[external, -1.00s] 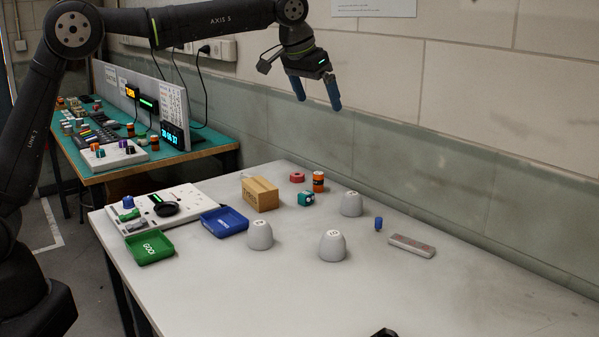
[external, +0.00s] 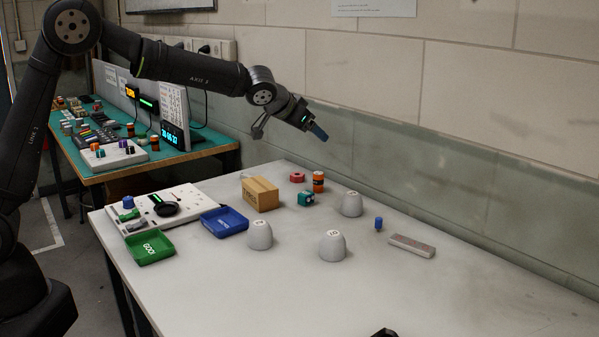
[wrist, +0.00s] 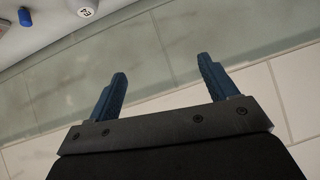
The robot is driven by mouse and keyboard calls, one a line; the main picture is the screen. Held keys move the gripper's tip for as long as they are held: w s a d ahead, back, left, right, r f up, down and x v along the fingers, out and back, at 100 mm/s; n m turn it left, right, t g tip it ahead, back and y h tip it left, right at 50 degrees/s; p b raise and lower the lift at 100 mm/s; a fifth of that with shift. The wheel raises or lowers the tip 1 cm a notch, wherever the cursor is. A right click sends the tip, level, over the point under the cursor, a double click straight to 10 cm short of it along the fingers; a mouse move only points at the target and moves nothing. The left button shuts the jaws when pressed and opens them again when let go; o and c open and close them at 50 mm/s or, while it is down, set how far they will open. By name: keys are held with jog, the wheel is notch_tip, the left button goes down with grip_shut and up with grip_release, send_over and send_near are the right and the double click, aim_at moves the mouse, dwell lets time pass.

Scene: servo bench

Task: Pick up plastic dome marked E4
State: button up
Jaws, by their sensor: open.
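Three pale grey domes stand on the white table: a left dome (external: 260,240), a front dome (external: 332,250) and a rear dome (external: 351,207). Each has a small mark on top, too small to read surely in the external view. In the wrist view, part of one marked dome (wrist: 84,4) shows at the top edge; I cannot read its mark for certain. My gripper (external: 319,132) is open and empty, high above the back of the table, tilted toward the wall. Its two blue fingers stand apart in the wrist view (wrist: 162,68).
A blue knob-like piece (external: 378,223) and a grey strip (external: 411,246) lie right of the rear dome. The wall is close behind. The front right table is clear.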

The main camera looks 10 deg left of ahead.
notch_tip(320, 180, down, 4)
jog(key=a+m+h, duration=0.1)
jog(key=h, duration=0.1)
jog(key=m+g+h, duration=0.3)
jog(key=g, duration=0.1)
send_near(344, 198)
jog(key=x, duration=1)
jog(key=shift+w+d, duration=0.15)
jog(key=c, duration=1.1)
